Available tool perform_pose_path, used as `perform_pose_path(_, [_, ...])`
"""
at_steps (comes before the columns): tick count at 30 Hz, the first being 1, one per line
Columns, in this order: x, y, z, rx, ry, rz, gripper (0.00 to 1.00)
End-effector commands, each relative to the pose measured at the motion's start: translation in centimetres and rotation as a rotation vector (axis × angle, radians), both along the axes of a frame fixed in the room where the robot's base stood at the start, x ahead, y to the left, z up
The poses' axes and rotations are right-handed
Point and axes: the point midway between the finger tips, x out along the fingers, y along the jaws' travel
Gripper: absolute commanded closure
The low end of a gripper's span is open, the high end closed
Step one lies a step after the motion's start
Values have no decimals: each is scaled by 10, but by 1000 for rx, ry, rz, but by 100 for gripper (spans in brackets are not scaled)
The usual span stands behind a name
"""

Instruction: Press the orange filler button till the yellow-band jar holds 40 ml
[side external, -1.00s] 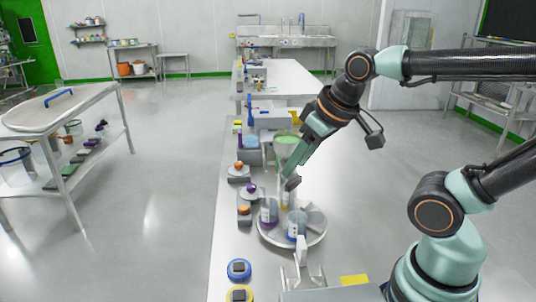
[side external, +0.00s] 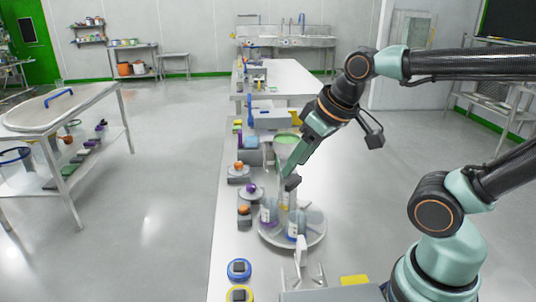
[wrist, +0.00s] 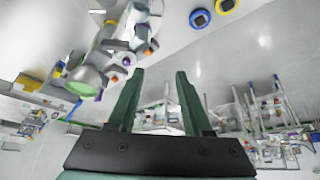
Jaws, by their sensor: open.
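My gripper (side external: 292,181) is open and empty, pointing down above the back of a round grey turntable (side external: 318,238). The wrist view shows its two fingers (wrist: 160,80) apart with nothing between them. A jar with a yellow band (side external: 285,201) stands at the back of the turntable, partly hidden by the gripper and other jars; its fill level cannot be read. Left of the turntable are an orange button (side external: 239,166) on a grey base and another orange button (side external: 244,209) on a dark box. I cannot tell which one is the filler button.
A purple button (side external: 251,188) sits between the orange ones. A purple-band jar (side external: 268,214) and a blue-band jar (side external: 296,226) share the turntable. A green-filled funnel (side external: 287,139) stands behind. Blue (side external: 239,268) and yellow (side external: 240,293) round pads lie in front.

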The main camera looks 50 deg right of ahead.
Motion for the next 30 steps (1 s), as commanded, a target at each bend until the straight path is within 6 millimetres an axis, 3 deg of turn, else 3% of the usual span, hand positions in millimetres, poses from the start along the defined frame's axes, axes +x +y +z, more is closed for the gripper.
perform_pose_path(1, [0, 0, 0, 0, 0, 0, 61])
perform_pose_path(4, [0, 0, 0, 0, 0, 0, 100])
perform_pose_path(30, [0, 0, 0, 0, 0, 0, 100])
